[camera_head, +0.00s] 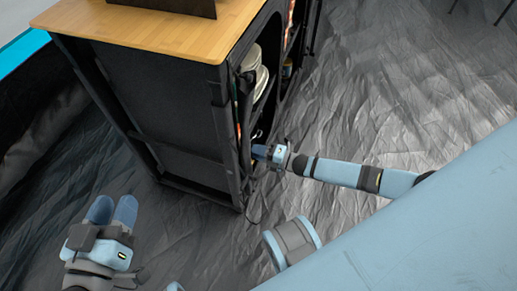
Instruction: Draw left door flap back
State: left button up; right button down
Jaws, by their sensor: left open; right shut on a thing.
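The black fabric cabinet (160,110) with a light wooden top stands at the upper left, its shelved front facing right. The left door flap (243,125) shows as a narrow dark strip along the front's near edge, seen nearly edge-on. My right gripper (256,152) is at this edge, low on the front, and is shut on the flap; the exact grip is small and partly hidden. My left gripper (113,209) is open and empty, above the floor left of the cabinet's near bottom corner, apart from it.
White dishes (257,82) and other items stand on the shelves behind the front opening. A dark object (180,6) stands on the wooden top. The crinkled grey floor (400,100) is clear to the right. Thin dark legs show at the top right.

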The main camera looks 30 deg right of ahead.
jog(key=c, duration=1.2)
grip_release()
jog(key=shift+s+a, duration=0.25)
pick_arm(q)
jog(key=shift+w+d+r, duration=0.15)
pick_arm(e)
jog(key=shift+o, duration=0.2)
jog(key=shift+d, duration=0.1)
jog(key=shift+w, duration=0.1)
pick_arm(q)
jog(key=shift+r, duration=0.1)
jog(key=shift+a+r+n+t+p, duration=0.15)
jog(key=shift+r+t+p, duration=0.4)
jog(key=shift+r+p, duration=0.55)
jog(key=shift+a+r+n+t+p, duration=0.15)
jog(key=shift+r+t+p, duration=0.5)
jog(key=shift+r, duration=0.8)
pick_arm(e)
jog(key=v, duration=1.4)
jog(key=shift+w, duration=0.1)
